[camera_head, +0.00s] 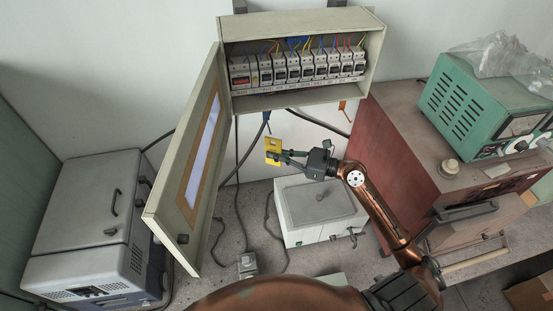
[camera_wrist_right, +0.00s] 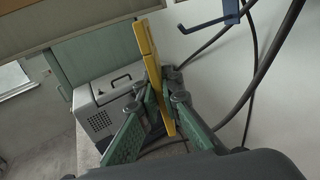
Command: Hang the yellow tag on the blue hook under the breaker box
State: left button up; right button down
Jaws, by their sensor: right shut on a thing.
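The yellow tag (camera_head: 272,146) is upright in my right gripper (camera_head: 285,157), below the open breaker box (camera_head: 300,103). My right gripper (camera_wrist_right: 162,100) is shut on the tag's lower part in the wrist view, and the tag (camera_wrist_right: 148,50) stands up from between the green fingers. The blue hook (camera_head: 267,116) is under the breaker box, a little above the tag in the head view. In the wrist view the hook (camera_wrist_right: 228,12) is at the top, right of the tag, with a visible gap between them. My left gripper is not in view.
The breaker box door (camera_head: 195,150) hangs open left of the tag. An orange hook (camera_head: 342,105) is under the box further right. Dark cables (camera_head: 310,121) run down the wall near the blue hook. A grey-white box (camera_head: 320,208) stands below my right gripper.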

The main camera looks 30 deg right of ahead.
jog(key=shift+w+d+f+b, duration=0.1)
jog(key=shift+w+d+b, duration=0.1)
jog(key=shift+w+b, duration=0.6)
jog(key=shift+w+d+f+b, duration=0.1)
jog(key=shift+w+d+b, duration=0.1)
jog(key=shift+w+b, duration=0.6)
jog(key=w, duration=0.3)
jog(key=shift+d+f, duration=0.35)
jog(key=shift+d, duration=0.05)
jog(key=shift+f, duration=0.1)
jog(key=c, duration=2)
grip_release()
jog(key=shift+c, duration=0.2)
jog(key=shift+s, duration=0.1)
jog(key=v, duration=1.2)
